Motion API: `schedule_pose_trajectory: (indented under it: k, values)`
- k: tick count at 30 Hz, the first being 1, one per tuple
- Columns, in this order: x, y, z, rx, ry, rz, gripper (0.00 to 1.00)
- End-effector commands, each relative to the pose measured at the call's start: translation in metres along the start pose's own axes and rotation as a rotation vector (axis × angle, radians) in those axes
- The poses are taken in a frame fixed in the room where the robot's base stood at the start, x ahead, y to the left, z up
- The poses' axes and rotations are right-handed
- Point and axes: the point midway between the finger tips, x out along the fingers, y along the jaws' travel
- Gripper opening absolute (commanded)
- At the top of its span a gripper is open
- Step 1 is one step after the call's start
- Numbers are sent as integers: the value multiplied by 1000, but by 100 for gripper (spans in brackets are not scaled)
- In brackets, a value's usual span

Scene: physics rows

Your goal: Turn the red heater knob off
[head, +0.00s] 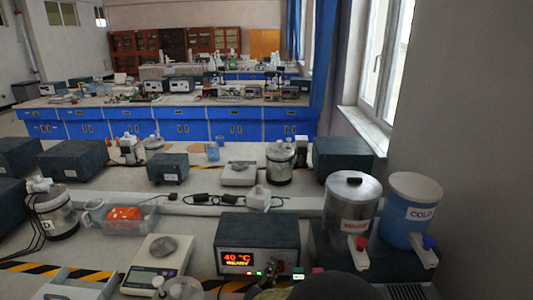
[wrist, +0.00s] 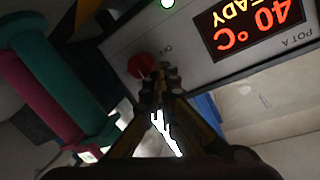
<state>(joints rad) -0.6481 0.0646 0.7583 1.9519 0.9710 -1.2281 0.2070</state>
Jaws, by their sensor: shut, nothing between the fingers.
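The heater (head: 233,262) is a dark box with a pale front panel and a lit display reading 40 °C. The display (wrist: 250,27) shows upside down in the wrist view, with READY on it. The round red knob (wrist: 139,64) is on the panel beside small lettering too blurred to read surely. My gripper (wrist: 163,76) is shut and empty, its fingertips in front of the panel at the knob's lower right edge, covering a little of it. I cannot tell whether they touch. In the head view my gripper is at the panel's lower right, and the knob is not clearly visible.
A metal urn (head: 350,205) with a red tap and a blue container (head: 412,215) labelled COLD stand right of the heater. A scale (head: 157,265) stands to its left.

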Motion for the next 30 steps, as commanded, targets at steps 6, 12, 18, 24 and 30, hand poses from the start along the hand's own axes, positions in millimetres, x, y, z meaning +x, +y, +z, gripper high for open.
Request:
schedule_pose_trajectory:
  k: [6, 12, 18, 24, 30]
  values:
    - [1, 0, 0, 0, -1, 0, 0]
    - [1, 0, 0, 0, -1, 0, 0]
    - [2, 1, 1, 0, -1, 0, 0]
    - [2, 3, 2, 0, -1, 0, 0]
    - [3, 6, 3, 0, -1, 1, 0]
